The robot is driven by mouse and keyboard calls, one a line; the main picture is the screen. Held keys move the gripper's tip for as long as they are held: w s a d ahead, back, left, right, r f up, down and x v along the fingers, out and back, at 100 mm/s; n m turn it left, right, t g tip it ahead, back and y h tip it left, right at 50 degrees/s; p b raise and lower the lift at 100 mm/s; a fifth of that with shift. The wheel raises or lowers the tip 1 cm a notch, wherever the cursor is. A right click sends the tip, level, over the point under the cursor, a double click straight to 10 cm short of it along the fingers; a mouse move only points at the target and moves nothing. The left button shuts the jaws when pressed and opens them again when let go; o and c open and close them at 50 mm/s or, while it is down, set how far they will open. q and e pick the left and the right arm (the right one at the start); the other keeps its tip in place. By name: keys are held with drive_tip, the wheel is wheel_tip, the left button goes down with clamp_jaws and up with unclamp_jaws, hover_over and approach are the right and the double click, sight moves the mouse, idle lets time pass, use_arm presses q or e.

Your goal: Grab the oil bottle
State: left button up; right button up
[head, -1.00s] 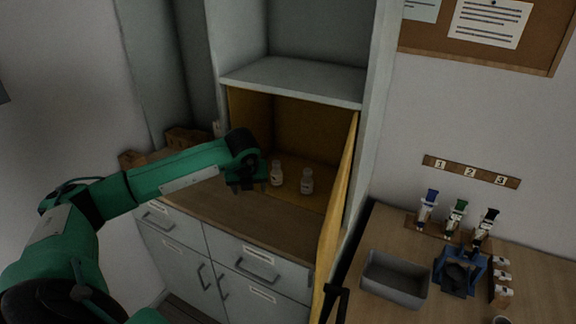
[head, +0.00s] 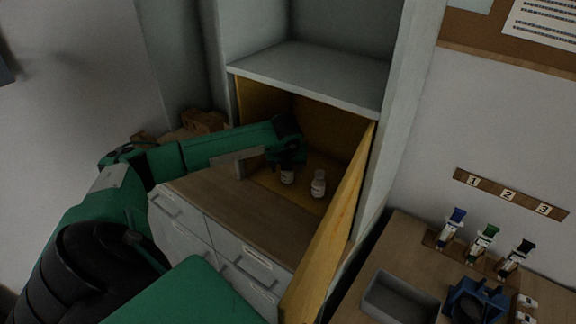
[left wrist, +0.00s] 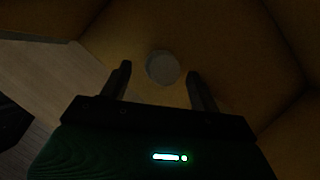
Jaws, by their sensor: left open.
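I cannot tell from the labels which one is the oil bottle. In the left wrist view, a round pale bottle top (left wrist: 162,67) shows ahead of and between the two spread fingers of the left gripper (left wrist: 158,80). The left gripper is open, with nothing visibly clamped. My right gripper is not in view.
The wooden counter (head: 235,205) is clear in front. A grey bin (head: 400,300) sits on the right-hand table.

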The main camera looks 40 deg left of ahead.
use_arm(q)
drive_tip(key=p+x, duration=0.1)
drive_tip(key=x, duration=0.2)
drive_tip(key=shift+w+a, duration=0.1)
drive_tip(key=shift+w, duration=0.05)
drive_tip(key=c, duration=1.1)
